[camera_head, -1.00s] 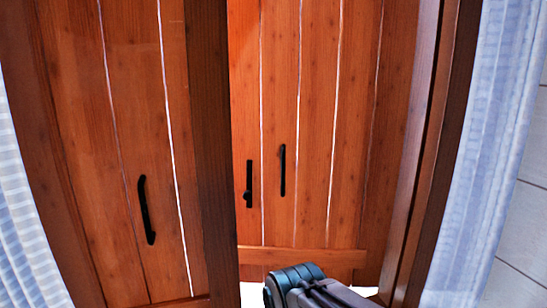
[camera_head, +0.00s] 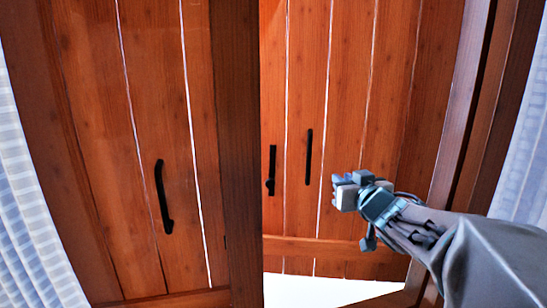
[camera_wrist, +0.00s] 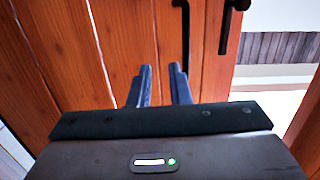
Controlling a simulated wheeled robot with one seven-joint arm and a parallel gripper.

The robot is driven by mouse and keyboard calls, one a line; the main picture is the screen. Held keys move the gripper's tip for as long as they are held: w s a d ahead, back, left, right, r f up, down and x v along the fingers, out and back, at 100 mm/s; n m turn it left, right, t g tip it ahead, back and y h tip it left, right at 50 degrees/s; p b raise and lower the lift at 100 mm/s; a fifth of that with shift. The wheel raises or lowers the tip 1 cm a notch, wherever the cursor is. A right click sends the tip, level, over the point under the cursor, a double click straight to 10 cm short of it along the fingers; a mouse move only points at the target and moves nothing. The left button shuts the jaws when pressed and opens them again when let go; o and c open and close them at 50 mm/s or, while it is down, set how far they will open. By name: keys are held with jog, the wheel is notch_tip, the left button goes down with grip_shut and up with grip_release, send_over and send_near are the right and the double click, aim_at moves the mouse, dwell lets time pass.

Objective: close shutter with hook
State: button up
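The right wooden shutter leaf (camera_head: 345,75) shows orange-brown planks with light gaps between them. A black upright handle (camera_head: 308,157) and a black hook piece (camera_head: 271,170) are on it, near its left edge. In the wrist view the handle (camera_wrist: 185,35) and the hook (camera_wrist: 228,25) show at the top. The left leaf (camera_head: 90,130) carries its own black handle (camera_head: 163,197). My gripper (camera_head: 345,188) is in front of the right leaf, right of and slightly below its handle. In the wrist view its two fingers (camera_wrist: 160,68) are apart with nothing between them.
A dark wooden post (camera_head: 237,150) stands between the leaves, and a dark frame (camera_head: 465,100) rises at the right. Pale curtains hang at the left (camera_head: 30,230) and right (camera_head: 525,170). Bright white shows below the right leaf (camera_head: 310,288).

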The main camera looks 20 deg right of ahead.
aim_at(310, 156)
jog(key=w+a+n+y, duration=0.1)
jog(key=w, duration=0.3)
jog(key=w+a+r+y, duration=0.1)
jog(key=w, duration=0.3)
jog(key=w+a+n+y, duration=0.1)
jog(key=w+y, duration=0.1)
jog(key=w, duration=0.3)
jog(key=shift+a+r+n+t+p, duration=0.3)
jog(key=shift+r+t+p, duration=0.05)
jog(key=shift+t+p, duration=0.05)
grip_shut()
